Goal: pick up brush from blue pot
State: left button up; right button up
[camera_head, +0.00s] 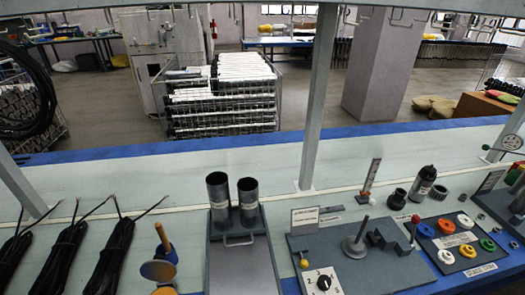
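A brush with an orange-brown wooden handle (161,235) stands upright, slightly tilted, at the lower left of the middle of the bench. Blue parts show around its lower end. A round tan surface with a blue edge (158,270) lies just in front of it; this looks like the blue pot seen from above. I cannot clearly tell where the pot ends and the brush begins, and the bristles are not visible.
Black cable bundles (62,256) lie to the left. Further right are a grey fixture board with a dial (323,281), a black bottle (423,184) and a blue tray (439,261) of coloured rings. A grey post (317,110) rises behind.

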aim_at(159, 225)
jog(key=j+u, duration=0.2)
jog(key=u, duration=0.3)
jog(key=k+j+u, duration=0.1)
jog(key=j+u, duration=0.2)
jog(key=u, duration=0.15)
